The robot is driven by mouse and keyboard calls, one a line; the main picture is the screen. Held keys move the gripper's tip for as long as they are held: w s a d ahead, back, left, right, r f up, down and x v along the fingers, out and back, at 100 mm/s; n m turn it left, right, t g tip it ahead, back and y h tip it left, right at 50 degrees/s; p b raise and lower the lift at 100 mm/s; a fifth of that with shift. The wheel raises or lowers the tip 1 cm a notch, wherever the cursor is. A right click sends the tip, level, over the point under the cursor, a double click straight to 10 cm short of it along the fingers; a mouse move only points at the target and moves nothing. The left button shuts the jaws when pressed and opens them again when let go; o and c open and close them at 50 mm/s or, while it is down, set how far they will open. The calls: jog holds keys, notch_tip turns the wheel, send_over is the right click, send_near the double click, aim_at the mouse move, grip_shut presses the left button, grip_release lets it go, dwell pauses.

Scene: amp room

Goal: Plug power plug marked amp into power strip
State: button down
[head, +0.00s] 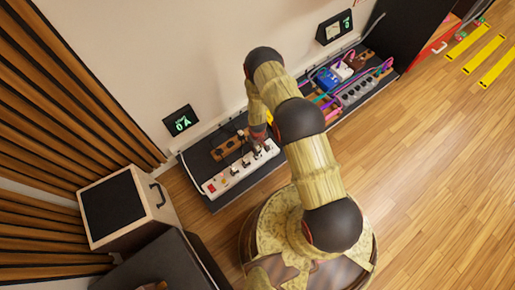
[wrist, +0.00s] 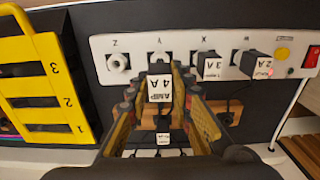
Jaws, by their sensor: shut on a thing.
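The white power strip (wrist: 215,42) crosses the top of the wrist view, with sockets lettered Z, Y, X and W; it also shows in the head view (head: 225,181). The black plug (wrist: 159,90) has a white label reading AMP 4A. My gripper (wrist: 158,76) is shut on this plug, one finger on each side. The plug lines up with socket Y (wrist: 158,57), which it partly covers. I cannot tell whether its prongs are in. Socket Z (wrist: 118,62) is empty. Plugs marked 3A (wrist: 210,65) and 2A (wrist: 256,65) sit at X and W.
A wooden block (wrist: 122,112) lies below the strip, partly behind my fingers, with another labelled plug (wrist: 163,138) near it. A yellow numbered rack (wrist: 37,75) stands at left. In the head view, a display (head: 181,122) reads 0 A, and a speaker box (head: 120,205) stands lower left.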

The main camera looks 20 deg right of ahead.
jog(key=shift+f+b, duration=1)
jog(key=shift+f, duration=1.5)
jog(key=shift+f, duration=0.1)
jog(key=c, duration=1.5)
grip_release()
jog(key=shift+c, duration=0.2)
jog(key=shift+o, duration=0.2)
notch_tip(320, 180, up, 12)
